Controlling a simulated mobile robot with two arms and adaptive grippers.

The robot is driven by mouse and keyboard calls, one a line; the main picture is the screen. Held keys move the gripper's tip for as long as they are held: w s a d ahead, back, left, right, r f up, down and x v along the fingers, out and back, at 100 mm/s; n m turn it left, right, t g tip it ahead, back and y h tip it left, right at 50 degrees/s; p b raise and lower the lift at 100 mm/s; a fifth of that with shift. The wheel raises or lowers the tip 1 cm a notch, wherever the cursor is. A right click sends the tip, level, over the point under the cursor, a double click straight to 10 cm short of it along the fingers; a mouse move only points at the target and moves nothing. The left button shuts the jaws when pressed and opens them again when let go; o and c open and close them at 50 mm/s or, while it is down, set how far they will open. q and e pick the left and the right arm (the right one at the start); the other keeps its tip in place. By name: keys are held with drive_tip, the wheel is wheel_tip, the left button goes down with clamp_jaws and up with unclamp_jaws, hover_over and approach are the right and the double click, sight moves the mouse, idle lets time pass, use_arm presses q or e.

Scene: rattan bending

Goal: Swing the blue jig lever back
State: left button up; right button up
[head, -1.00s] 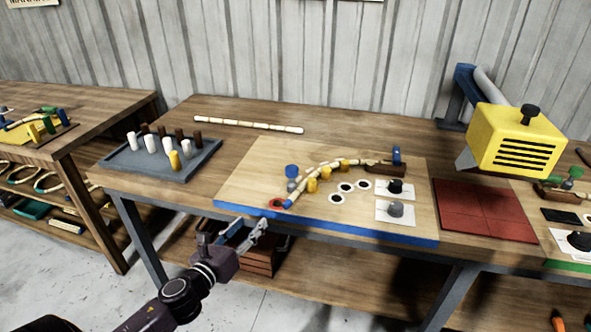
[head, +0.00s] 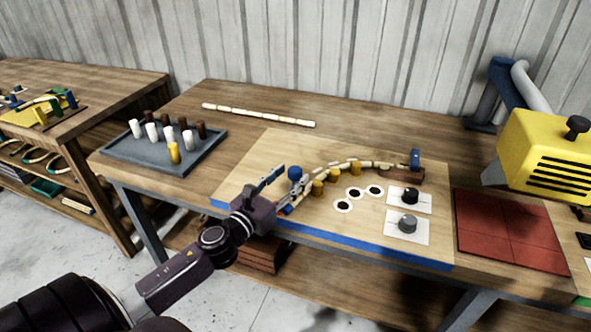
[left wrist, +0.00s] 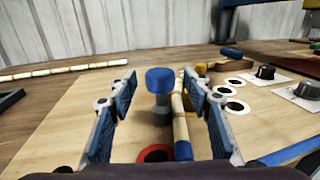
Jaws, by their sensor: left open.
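A blue knob (head: 294,172) on a short grey post stands at the left end of the blue-edged jig board (head: 410,235). A pale rattan strip (head: 335,168) with a blue tip runs beside it, curving past yellow pegs to a brown block (head: 402,174) with a small blue upright part (head: 415,157). My left gripper (head: 283,184) is open at the knob. In the left wrist view the knob (left wrist: 160,80) and the strip (left wrist: 180,110) appear between its spread fingers (left wrist: 161,90); I cannot tell if either finger touches. My right gripper is not in view.
A grey tray (head: 195,160) with white, brown and yellow pegs is at the left. A straight rattan strip (head: 258,115) lies behind. Dark and grey knobs on white cards (head: 405,225), a red mat (head: 510,232) and a yellow machine (head: 545,150) are at the right.

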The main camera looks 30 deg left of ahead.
sight(291, 176)
use_arm(q)
drive_tip(key=w, duration=0.2)
drive_tip(key=shift+w, duration=0.45)
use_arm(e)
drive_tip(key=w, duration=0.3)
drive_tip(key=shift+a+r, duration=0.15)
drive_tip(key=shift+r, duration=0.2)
use_arm(q)
drive_tip(key=shift+c, duration=0.7)
drive_tip(key=c, duration=0.5)
clamp_jaws()
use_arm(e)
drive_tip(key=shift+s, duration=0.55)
